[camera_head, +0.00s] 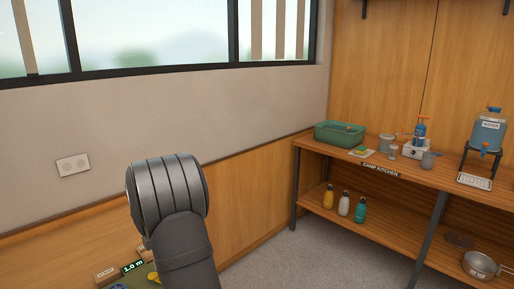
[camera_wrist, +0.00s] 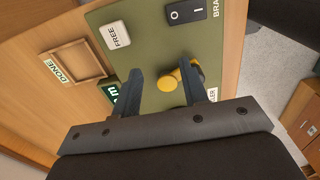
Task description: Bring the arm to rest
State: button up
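My gripper (camera_wrist: 161,68) shows in the wrist view with its two dark fingers apart. It points at a green control panel (camera_wrist: 152,58). A yellow knob (camera_wrist: 170,82) on the panel lies between the fingers in this view; I cannot tell whether they touch it. Nothing is seen held. In the head view, a grey link of my arm (camera_head: 180,225) rises from the bottom edge, and the gripper is not visible there. The yellow knob also shows at the lower left of the head view (camera_head: 154,277).
The panel carries a FREE key (camera_wrist: 116,35) and a black rocker switch (camera_wrist: 186,11). A wooden frame (camera_wrist: 78,62) marked DONE lies left of it. A camp-kitchen shelf (camera_head: 440,185) with tub, bottles and water jug stands at right. Floor (camera_head: 310,262) before it is clear.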

notch_tip(320, 180, down, 3)
jog(key=shift+f, duration=0.1)
jog(key=a, duration=0.2)
jog(key=w+a, duration=0.1)
jog(key=a, duration=0.1)
jog(key=shift+s+a, duration=0.1)
jog(key=shift+a, duration=0.25)
dwell(0.5)
